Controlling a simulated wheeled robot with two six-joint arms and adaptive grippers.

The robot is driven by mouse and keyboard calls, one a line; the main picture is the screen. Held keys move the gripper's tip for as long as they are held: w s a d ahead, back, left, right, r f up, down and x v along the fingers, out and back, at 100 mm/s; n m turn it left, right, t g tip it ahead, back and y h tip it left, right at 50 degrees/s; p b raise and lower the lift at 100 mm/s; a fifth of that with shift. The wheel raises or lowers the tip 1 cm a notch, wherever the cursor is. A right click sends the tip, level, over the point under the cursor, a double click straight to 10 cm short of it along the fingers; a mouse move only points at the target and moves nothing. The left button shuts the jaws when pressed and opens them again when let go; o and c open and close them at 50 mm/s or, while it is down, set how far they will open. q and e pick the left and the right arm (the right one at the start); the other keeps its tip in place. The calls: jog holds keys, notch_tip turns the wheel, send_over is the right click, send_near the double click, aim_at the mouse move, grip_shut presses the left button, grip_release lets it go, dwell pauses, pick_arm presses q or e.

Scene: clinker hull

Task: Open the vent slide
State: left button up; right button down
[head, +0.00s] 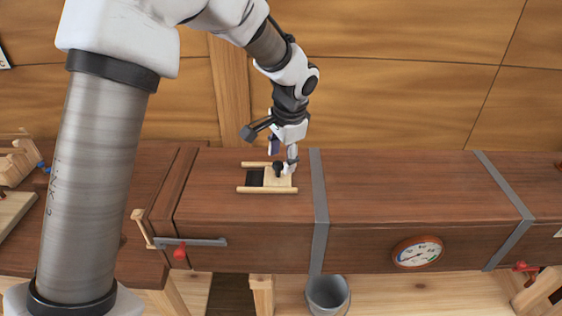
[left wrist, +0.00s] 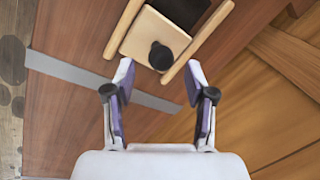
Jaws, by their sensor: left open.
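The vent slide (head: 279,180) is a pale square wooden plate between two light wooden rails (head: 267,190) on top of the long brown wooden box. A dark opening (head: 255,178) shows to its left, so the vent stands partly open. In the left wrist view the slide (left wrist: 143,37) carries a round black knob (left wrist: 161,56), with the dark opening (left wrist: 182,8) beyond it. My left gripper (head: 285,164) is over the slide. In the wrist view its open fingers (left wrist: 160,82) are empty, and the knob lies just past their tips, roughly centred. My right gripper is not in view.
The brown box (head: 420,187) has grey metal straps (head: 319,205), a round gauge (head: 418,252) and a latch bar with a red knob (head: 180,252) on its front. A grey bucket (head: 327,295) stands below. A wooden wall (head: 400,90) rises behind.

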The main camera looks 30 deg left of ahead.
aim_at(286, 183)
pick_arm(q)
notch_tip(286, 183, up, 10)
jog(key=s+d, duration=0.1)
jog(key=d, duration=0.1)
jog(key=shift+f, duration=0.15)
jog(key=shift+s, duration=0.15)
